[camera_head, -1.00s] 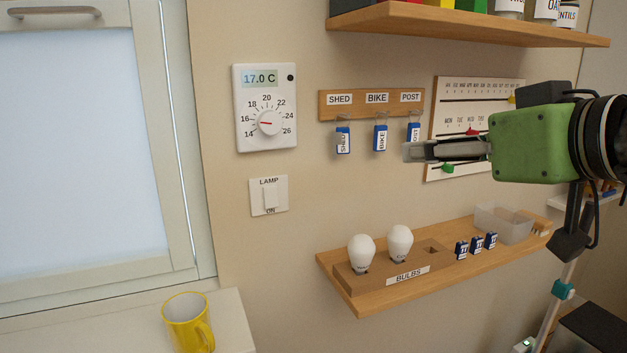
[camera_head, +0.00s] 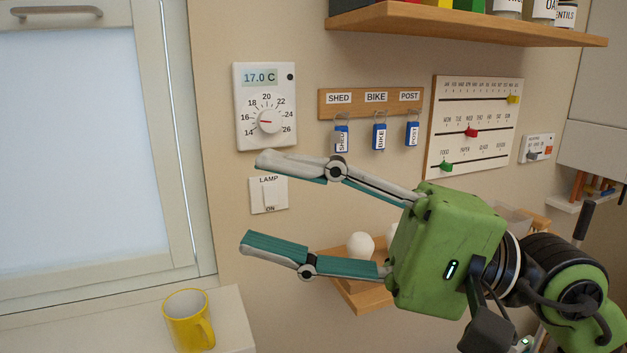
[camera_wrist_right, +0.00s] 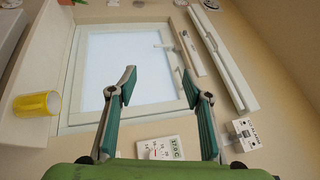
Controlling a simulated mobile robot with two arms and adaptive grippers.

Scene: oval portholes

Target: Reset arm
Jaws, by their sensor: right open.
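My right gripper (camera_head: 258,203) is open and empty in the head view. Its fingers point left, in front of the wall below the thermostat (camera_head: 265,107). The thermostat also shows there (camera_wrist_right: 161,149), low between the fingers. My left gripper is not in view.
A yellow mug (camera_head: 188,320) stands on the white ledge (camera_head: 238,325) at lower left. Key tags hang from a wooden rack (camera_head: 357,103). A slider calendar board (camera_head: 480,92) and an upper shelf (camera_head: 470,24) are on the wall. The window (camera_head: 85,160) is at left.

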